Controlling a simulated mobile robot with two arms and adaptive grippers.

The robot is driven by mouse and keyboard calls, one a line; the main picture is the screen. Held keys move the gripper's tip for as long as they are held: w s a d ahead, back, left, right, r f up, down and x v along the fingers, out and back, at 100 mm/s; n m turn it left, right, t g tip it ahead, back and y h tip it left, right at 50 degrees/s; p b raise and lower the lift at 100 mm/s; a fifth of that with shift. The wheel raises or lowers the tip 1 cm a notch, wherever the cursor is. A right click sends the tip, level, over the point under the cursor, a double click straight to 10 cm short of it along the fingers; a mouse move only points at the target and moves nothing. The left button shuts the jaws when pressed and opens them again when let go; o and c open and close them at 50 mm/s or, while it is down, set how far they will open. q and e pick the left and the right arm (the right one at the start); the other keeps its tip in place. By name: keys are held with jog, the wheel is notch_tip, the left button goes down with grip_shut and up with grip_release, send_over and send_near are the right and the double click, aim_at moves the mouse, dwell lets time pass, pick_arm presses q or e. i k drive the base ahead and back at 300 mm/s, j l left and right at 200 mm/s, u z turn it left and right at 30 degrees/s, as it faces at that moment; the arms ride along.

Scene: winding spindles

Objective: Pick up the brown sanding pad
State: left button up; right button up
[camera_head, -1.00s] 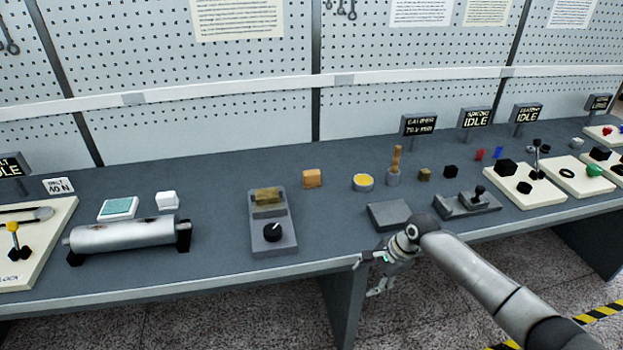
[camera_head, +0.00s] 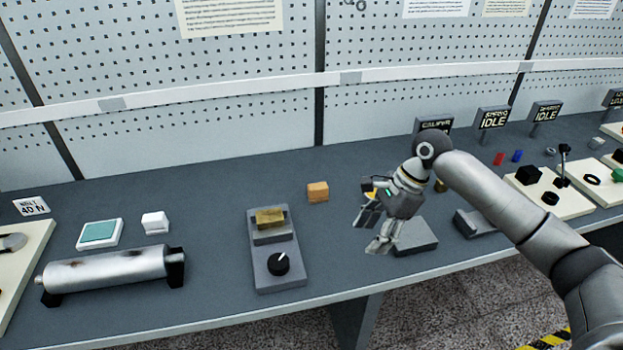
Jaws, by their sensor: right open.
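A small orange-brown block (camera_head: 317,191), which looks like the brown sanding pad, lies on the grey bench near the middle. My right gripper (camera_head: 372,232) is open and empty, to the right of the block and above the bench. Its fingers point down and to the left, apart from the block. A duller yellow-brown block (camera_head: 270,217) sits on a grey device with a black knob (camera_head: 279,264), left of the orange-brown one. My left gripper is not in view.
A metal roller (camera_head: 105,269) lies on the left, with a teal-topped pad (camera_head: 100,233) and a white block (camera_head: 155,222) behind it. A grey plate (camera_head: 418,238) is partly hidden behind my gripper. Bench around the orange-brown block is clear.

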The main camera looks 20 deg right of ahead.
aim_at(317, 193)
jog(key=i, duration=0.95)
